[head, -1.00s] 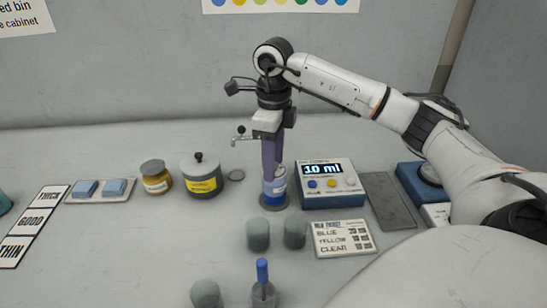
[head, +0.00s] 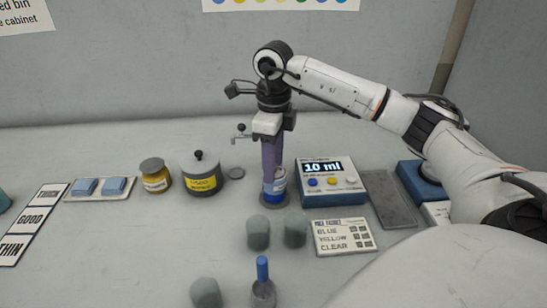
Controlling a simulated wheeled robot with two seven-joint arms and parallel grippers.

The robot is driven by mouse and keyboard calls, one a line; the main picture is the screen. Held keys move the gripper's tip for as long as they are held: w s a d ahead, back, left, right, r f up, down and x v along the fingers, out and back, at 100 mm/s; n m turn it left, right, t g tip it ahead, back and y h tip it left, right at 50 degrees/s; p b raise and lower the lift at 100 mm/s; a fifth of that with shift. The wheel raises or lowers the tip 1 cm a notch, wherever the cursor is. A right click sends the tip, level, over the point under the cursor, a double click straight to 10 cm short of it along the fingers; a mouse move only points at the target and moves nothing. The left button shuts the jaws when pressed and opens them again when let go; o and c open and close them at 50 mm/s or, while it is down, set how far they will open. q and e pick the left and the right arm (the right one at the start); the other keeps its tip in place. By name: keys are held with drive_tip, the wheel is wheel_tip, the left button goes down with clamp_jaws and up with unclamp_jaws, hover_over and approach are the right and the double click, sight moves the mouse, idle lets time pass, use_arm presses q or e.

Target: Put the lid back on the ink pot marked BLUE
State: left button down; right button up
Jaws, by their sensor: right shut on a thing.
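A small blue ink pot with a pale label (head: 278,188) stands upright on a dark round base at the middle of the bench. My right gripper (head: 273,176) points straight down at the top of this pot. It is shut, and its purple fingers cover most of what it holds, which looks to be the lid. I cannot tell whether the lid is seated on the rim. The word on the label is too small to read. My left gripper is not in view.
A dispenser box reading 10 ml (head: 333,187) is close on the right. Grey cylinders (head: 258,233) and a blue-topped bottle (head: 263,292) stand in front.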

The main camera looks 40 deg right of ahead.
drive_tip(key=shift+f+p, duration=0.15)
drive_tip(key=shift+p, duration=0.15)
idle(1.8)
idle(0.3)
drive_tip(key=o, duration=1.6)
drive_tip(key=shift+r+p, duration=2.95)
drive_tip(key=shift+r, duration=0.6)
